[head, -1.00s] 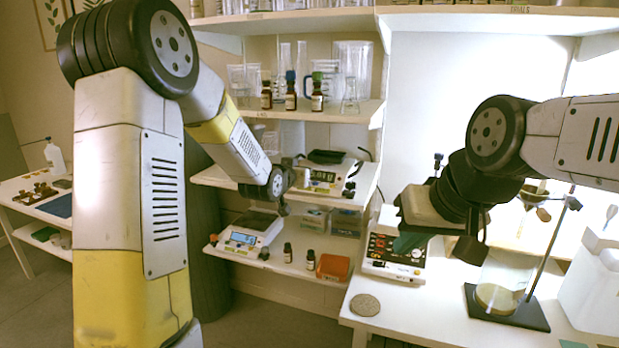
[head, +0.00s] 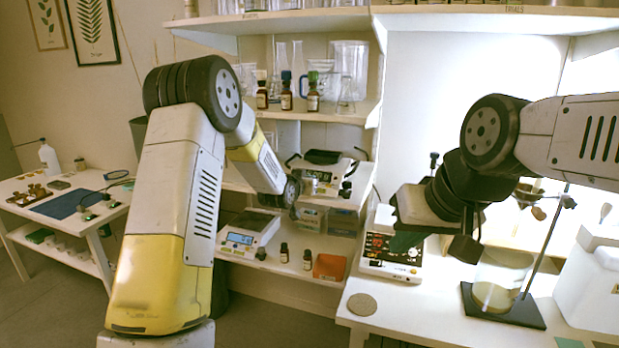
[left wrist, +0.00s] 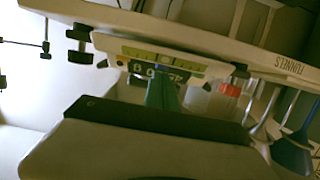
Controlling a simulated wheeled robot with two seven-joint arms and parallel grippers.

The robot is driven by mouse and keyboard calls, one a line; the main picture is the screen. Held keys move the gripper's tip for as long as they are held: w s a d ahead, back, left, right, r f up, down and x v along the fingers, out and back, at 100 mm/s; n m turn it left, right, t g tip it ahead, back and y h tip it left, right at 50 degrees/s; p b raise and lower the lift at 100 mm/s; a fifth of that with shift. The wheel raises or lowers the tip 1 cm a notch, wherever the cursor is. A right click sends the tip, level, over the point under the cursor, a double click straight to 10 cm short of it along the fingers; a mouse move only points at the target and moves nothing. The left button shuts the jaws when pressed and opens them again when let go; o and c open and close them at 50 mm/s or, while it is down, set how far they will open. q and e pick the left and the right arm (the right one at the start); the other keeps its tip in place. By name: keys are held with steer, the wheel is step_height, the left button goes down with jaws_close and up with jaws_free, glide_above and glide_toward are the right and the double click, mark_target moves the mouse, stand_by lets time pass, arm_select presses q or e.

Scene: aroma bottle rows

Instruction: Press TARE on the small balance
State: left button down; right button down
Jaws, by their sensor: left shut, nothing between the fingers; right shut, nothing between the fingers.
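Two balances show in the head view. One with a dark display stands on the middle shelf (head: 322,176); another, with a lit blue display (head: 240,238), stands on the lower shelf. I cannot tell for sure which is the small one. In the left wrist view, which looks upside down, a balance with a yellow-green strip and dark display (left wrist: 165,62) is ahead. My left gripper (left wrist: 163,92) has its green fingers shut and empty in front of that panel; contact cannot be told. My right gripper (head: 404,241) is shut and empty above the red-display device.
The red-display device (head: 392,262) stands on the right bench beside a dark stand base (head: 500,307). Small brown bottles (head: 284,252) and an orange box (head: 329,267) are on the lower shelf. Glassware and bottles fill the shelf above. A shelf edge marked FUNNELS (left wrist: 240,60) is close in the left wrist view.

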arm_select(q)
steer(key=shift+s+f, duration=0.1)
steer(key=shift+f, duration=1)
step_height(320, 180, up, 5)
steer(key=shift+f, duration=0.1)
steer(key=v, duration=0.9)
steer(key=shift+s+r, duration=0.3)
steer(key=shift+a, duration=0.15)
